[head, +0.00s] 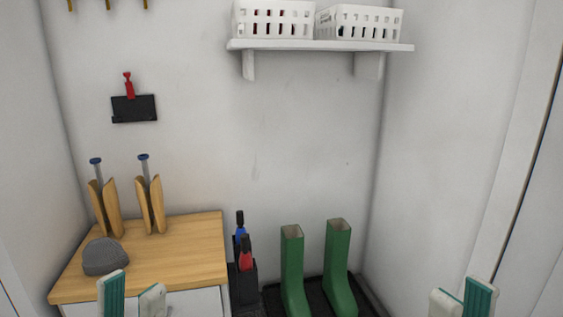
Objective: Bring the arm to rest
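My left gripper (131,299) shows at the bottom left, in front of the wooden cabinet top. Its two fingers, one teal-faced and one pale, stand apart with nothing seen between them. My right gripper (462,303) shows at the bottom right, in front of the right wall. Its fingers also stand apart and nothing shows between them. Only the finger ends of both grippers are in view. The arms are below the picture's edge.
A wooden-topped cabinet (190,258) holds a grey beanie (105,257) and wooden shoe trees (151,204). Green boots (292,270) stand on a dark tray (369,296) beside an umbrella stand (243,288). A shelf (320,46) holds white baskets (272,20). A black holder (134,109) hangs on the wall.

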